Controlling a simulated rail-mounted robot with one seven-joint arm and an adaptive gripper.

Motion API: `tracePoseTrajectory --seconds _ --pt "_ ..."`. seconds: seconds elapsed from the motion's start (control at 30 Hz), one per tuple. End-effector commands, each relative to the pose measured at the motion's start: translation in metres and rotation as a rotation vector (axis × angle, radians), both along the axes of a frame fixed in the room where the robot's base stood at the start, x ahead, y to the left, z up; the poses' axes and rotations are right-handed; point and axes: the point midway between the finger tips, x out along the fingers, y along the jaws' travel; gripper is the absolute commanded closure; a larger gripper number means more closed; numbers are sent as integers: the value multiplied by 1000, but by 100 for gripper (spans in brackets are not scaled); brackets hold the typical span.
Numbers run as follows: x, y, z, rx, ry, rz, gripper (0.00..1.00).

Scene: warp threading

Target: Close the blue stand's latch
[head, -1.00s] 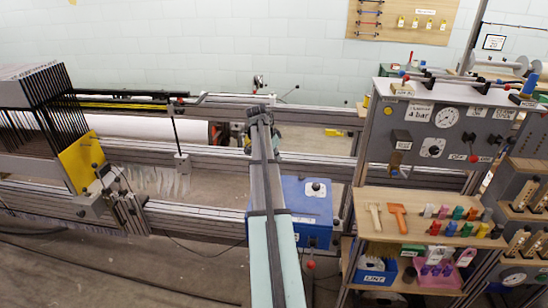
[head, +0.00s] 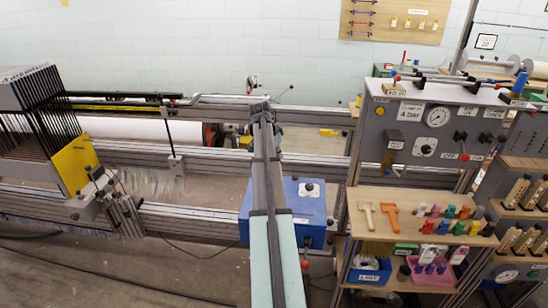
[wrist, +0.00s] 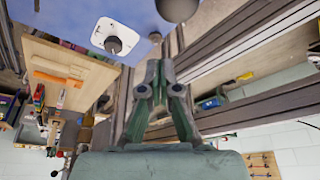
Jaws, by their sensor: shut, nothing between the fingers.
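The blue stand (head: 313,212) is a blue box right of centre in the head view, beside the metal frame. My arm crosses its left part. On its top is a white plate with a black knob (head: 309,187). In the wrist view the stand's blue surface (wrist: 70,12), white plate (wrist: 104,30) and dark knob (wrist: 113,45) show at the upper left, near my fingertips. I cannot tell which part is the latch or how it stands. My gripper (wrist: 156,68) is shut and empty, apart from the knob in the picture. It is not distinct in the head view.
A wooden shelf (head: 378,226) with coloured pegs and a grey control panel (head: 405,120) stand to the right. Metal rails (head: 190,220) run behind and left of the stand. A red-tipped lever (head: 305,264) hangs below it. Open floor (head: 180,275) lies at the lower left.

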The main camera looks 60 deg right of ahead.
Motion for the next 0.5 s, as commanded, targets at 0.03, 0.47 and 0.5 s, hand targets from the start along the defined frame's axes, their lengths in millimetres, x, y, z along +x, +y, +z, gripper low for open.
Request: tracePoseTrajectory --seconds 0.03,0.47,0.5 --pt "3 2 9 -2 -2 1 100" --pt "18 24 81 -2 0 0 100" --pt "19 25 85 -2 0 0 100"
